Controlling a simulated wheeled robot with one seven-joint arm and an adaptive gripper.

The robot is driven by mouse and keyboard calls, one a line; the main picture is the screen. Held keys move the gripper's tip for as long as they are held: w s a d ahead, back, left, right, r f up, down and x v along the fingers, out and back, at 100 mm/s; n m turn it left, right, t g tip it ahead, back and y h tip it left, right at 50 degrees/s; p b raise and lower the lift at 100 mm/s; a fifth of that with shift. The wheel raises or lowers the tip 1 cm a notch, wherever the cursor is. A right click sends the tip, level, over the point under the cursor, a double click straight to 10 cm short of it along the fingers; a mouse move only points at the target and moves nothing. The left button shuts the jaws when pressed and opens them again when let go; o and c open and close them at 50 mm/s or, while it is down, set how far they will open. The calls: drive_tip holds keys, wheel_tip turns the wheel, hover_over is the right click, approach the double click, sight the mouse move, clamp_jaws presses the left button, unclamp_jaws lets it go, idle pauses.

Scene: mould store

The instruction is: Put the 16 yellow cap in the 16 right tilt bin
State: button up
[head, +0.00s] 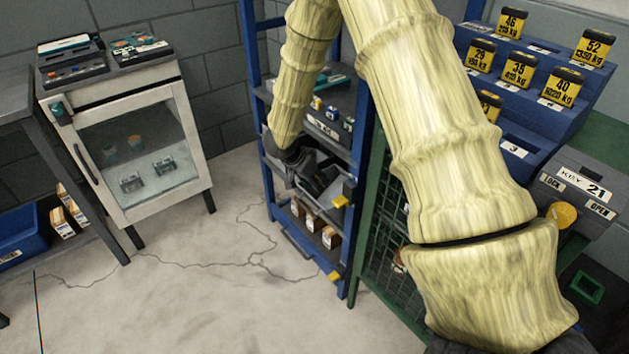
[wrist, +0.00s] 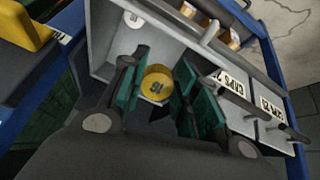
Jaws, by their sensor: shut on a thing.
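The yellow cap (wrist: 157,80), marked 16, sits between the green-padded fingers of my gripper (wrist: 158,96) in the wrist view. The fingers are shut on it. It shows in front of the pale interior of an open grey bin (wrist: 108,50); I cannot tell whether it is inside or above. A white round disc (wrist: 133,20) is on the bin's inner wall. To the right are grey fronts with labels reading CAPS (wrist: 230,86), their numbers only partly legible.
Small boxes (head: 315,222) stand on the rack's lower shelf. A white glass-door cabinet (head: 140,150) stands left; the floor between is clear.

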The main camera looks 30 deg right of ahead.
drive_tip(key=shift+f+b, duration=0.1)
drive_tip(key=shift+b, duration=0.55)
drive_tip(key=shift+x, duration=4.1)
drive_tip(key=shift+p+v, duration=4.1)
drive_tip(key=shift+v, duration=0.15)
drive_tip(key=shift+r+p, duration=0.2)
drive_tip(key=shift+p, duration=1.45)
drive_tip(key=shift+p, duration=0.3)
